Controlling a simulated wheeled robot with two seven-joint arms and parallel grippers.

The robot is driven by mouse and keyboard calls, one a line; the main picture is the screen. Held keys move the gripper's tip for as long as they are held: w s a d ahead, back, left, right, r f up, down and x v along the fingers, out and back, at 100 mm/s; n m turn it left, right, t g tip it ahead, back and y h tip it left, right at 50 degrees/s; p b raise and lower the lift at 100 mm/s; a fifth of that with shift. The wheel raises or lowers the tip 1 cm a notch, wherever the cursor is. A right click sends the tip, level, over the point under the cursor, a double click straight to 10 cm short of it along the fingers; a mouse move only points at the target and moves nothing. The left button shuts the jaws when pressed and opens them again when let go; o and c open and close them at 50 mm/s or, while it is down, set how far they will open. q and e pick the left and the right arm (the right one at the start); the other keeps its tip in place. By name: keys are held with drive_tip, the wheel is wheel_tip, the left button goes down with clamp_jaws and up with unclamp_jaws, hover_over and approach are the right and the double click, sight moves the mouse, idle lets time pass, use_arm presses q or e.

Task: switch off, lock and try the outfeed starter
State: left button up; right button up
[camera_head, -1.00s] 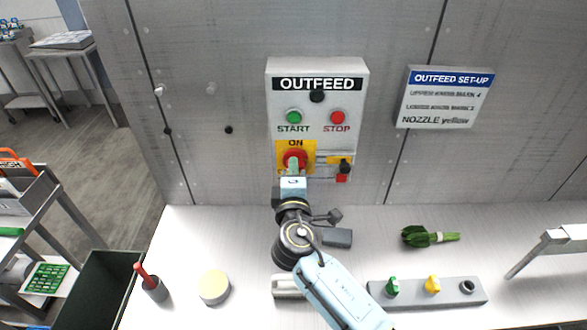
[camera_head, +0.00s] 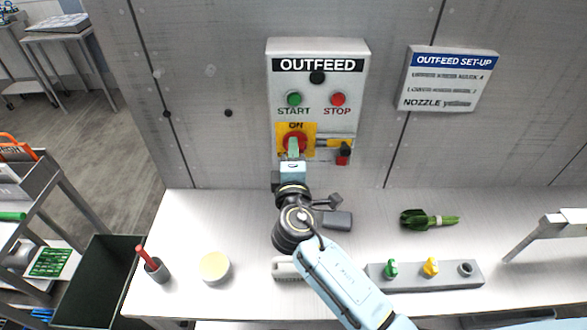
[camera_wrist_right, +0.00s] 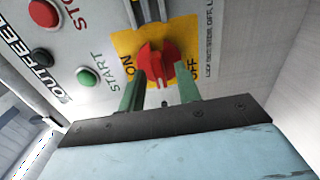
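The OUTFEED starter box (camera_head: 357,95) is on the grey wall, with a green START button (camera_head: 294,99) and a red STOP button (camera_head: 338,99). Below them is a red rotary switch (camera_wrist_right: 157,63) on a yellow ON/OFF plate (camera_wrist_right: 126,45). My right gripper (camera_wrist_right: 159,88) is at the switch, its green fingers apart, one on each side of the red knob. I cannot tell whether they touch it, nor which mark it points to. A black-and-red item (camera_head: 343,154), perhaps a padlock, is right of the switch. My left gripper is not in view.
A set-up sign (camera_head: 448,80) hangs on the right. The bench holds a grey block (camera_head: 380,272) with green and yellow nozzles, a bunch of greens (camera_head: 428,219), a round pale disc (camera_head: 214,267) and a red-handled tool in a cup (camera_head: 154,268). A dark bin (camera_head: 98,284) stands left.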

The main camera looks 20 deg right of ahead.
drive_tip(key=b+v, duration=0.2)
drive_tip(key=v, duration=1.1)
drive_tip(key=shift+b, duration=0.3)
